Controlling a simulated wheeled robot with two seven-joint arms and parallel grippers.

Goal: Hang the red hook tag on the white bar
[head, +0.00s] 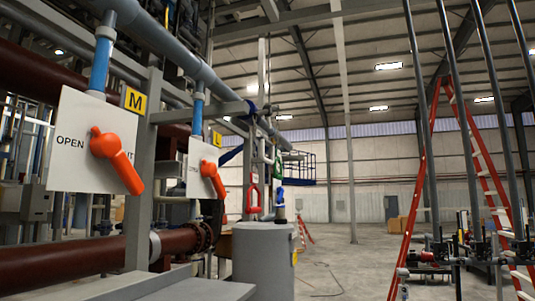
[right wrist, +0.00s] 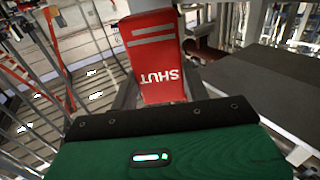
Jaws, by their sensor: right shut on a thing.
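A red tag (right wrist: 160,62) with the word SHUT, upside down in the picture, and grey stripes fills the upper middle of the right wrist view. My right gripper (right wrist: 158,95) is shut on it, with dark grey fingers on either side. The tag's hook end is not clear to see. I cannot tell which piece is the white bar. My left gripper is in neither view.
White panels with orange handles (head: 116,160) (head: 212,178) stand at left, under M and L signs, by blue pipes. A grey cylinder (head: 262,252) stands at the lower middle. A red ladder (head: 416,190) is at right. Open floor (head: 340,260) lies between.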

